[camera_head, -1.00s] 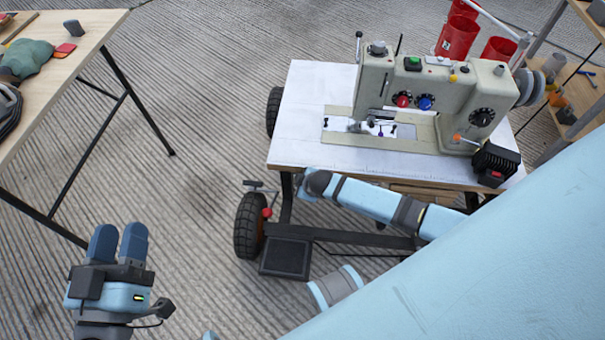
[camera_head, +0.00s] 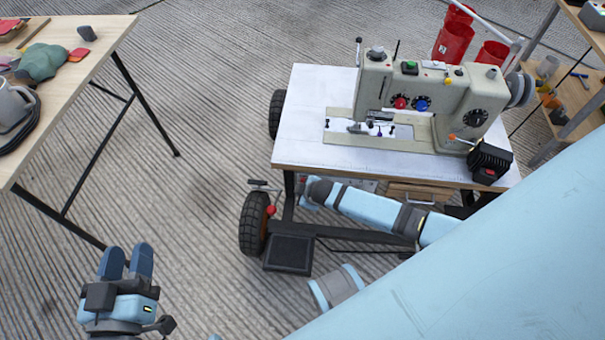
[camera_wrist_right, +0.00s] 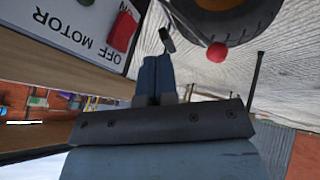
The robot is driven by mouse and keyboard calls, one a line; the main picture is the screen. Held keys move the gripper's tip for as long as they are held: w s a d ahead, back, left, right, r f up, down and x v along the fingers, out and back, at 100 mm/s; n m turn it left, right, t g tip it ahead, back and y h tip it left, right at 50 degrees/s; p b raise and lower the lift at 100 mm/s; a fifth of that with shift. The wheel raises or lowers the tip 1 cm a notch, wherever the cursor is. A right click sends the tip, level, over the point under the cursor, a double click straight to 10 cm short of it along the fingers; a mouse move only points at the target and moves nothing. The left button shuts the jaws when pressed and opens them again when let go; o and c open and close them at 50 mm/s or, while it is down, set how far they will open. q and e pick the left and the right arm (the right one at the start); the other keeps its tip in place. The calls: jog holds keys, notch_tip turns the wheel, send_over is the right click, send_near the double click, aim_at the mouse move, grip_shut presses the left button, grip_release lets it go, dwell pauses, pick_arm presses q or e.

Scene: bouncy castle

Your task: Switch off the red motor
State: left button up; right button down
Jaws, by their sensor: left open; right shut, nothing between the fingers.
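In the right wrist view, a white panel (camera_wrist_right: 62,22) with upside-down lettering reading OFF and MOTOR carries a red switch (camera_wrist_right: 122,31); a bit of green shows at the top edge. My right gripper (camera_wrist_right: 155,62) is shut and empty, its blue fingers just right of the panel. I cannot tell if they touch it. In the head view, my right arm reaches left below the front edge of the sewing-machine table (camera_head: 300,148); the panel is hidden there. My left gripper (camera_head: 126,258) is open and empty at the lower left, well away from the table.
A sewing machine (camera_head: 435,95) and a black box (camera_head: 490,160) with a red button stand on the wheeled table. A wheel (camera_head: 253,223), a red-knobbed lever (camera_head: 270,210) and a black pedal (camera_head: 288,254) are near the right gripper. A wooden table (camera_head: 75,65) stands left.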

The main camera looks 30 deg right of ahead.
pick_arm(q)
jog(key=s+a+f+g+y+p, duration=0.1)
jog(key=a+f+g+y+p, duration=0.1)
jog(key=f, duration=0.5)
jog(key=shift+s+a+g+y+p, duration=0.4)
jog(key=shift+a+g+p, duration=0.1)
jog(key=shift+g, duration=0.3)
pick_arm(e)
jog(key=w+d+v, duration=0.1)
jog(key=v, duration=0.8)
jog(key=shift+d+r, duration=0.2)
jog(key=shift+r, duration=0.2)
pick_arm(q)
jog(key=shift+f, duration=0.1)
pick_arm(e)
jog(key=shift+w, duration=0.1)
